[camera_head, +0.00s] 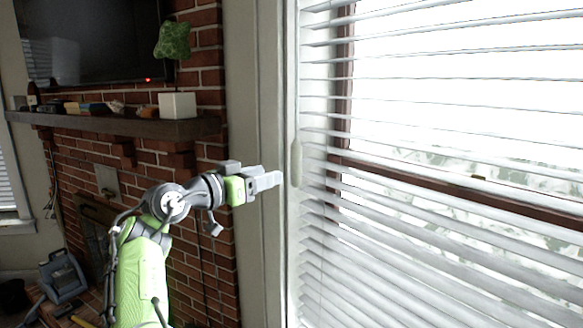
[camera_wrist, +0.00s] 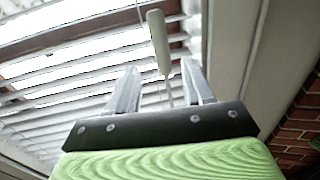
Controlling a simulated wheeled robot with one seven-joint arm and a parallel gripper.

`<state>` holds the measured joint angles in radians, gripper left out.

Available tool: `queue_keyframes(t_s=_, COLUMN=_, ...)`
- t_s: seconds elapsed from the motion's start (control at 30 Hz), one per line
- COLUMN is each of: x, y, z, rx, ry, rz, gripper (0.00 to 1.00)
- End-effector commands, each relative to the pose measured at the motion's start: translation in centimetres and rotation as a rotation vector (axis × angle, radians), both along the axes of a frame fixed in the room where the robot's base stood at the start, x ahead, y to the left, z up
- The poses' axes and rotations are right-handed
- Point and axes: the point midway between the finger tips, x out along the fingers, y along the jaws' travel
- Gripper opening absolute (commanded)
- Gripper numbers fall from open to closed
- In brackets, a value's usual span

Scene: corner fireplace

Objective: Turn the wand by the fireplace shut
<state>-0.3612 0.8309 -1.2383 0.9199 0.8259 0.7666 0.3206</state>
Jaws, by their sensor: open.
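The wand (camera_head: 296,163) is a pale, slim handle hanging at the left edge of the window blinds. It also shows in the wrist view (camera_wrist: 158,42), where its thin lower part runs down between the two fingers. My gripper (camera_head: 281,179) is just left of the wand in the head view. In the wrist view my gripper (camera_wrist: 160,80) is open, with the wand ahead of and between its fingertips. I cannot tell whether a finger touches it. The blinds (camera_head: 430,200) hang with their slats tilted open, and bright light comes through the gaps.
A brick fireplace (camera_head: 200,270) with a dark mantel (camera_head: 120,127) stands at the left. A white planter (camera_head: 177,105) and small objects sit on the mantel, below a television (camera_head: 95,45). A pale window trim (camera_head: 262,90) runs beside the blinds.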

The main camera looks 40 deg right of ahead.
Motion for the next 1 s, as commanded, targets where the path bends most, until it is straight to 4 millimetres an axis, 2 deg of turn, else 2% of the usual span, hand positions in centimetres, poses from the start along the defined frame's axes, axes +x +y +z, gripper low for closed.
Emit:
queue_keyframes(t_s=0.03, x=-0.1, y=-1.4, z=0.1, rx=0.002, ry=0.001, rz=-0.004, gripper=0.51)
queue_keyframes(t_s=0.2, x=-0.1, y=-5.7, z=0.2, rx=0.001, ry=0.001, rz=-0.004, gripper=0.51)
queue_keyframes(t_s=0.3, x=-0.1, y=-8.0, z=0.2, rx=0.001, ry=0.002, rz=-0.003, gripper=0.51)
queue_keyframes(t_s=0.43, x=0.0, y=-10.0, z=0.2, rx=0.001, ry=0.002, rz=-0.001, gripper=0.51)
queue_keyframes(t_s=0.57, x=0.1, y=-10.8, z=0.0, rx=0.002, ry=0.002, rz=0.001, gripper=0.51)
queue_keyframes(t_s=0.77, x=0.1, y=-10.8, z=0.0, rx=0.002, ry=0.002, rz=0.002, gripper=0.51)
queue_keyframes(t_s=0.87, x=0.1, y=-10.8, z=0.0, rx=0.002, ry=0.002, rz=0.001, gripper=0.39)
queue_keyframes(t_s=1.0, x=0.1, y=-10.8, z=0.0, rx=0.002, ry=0.002, rz=0.002, gripper=0.18)
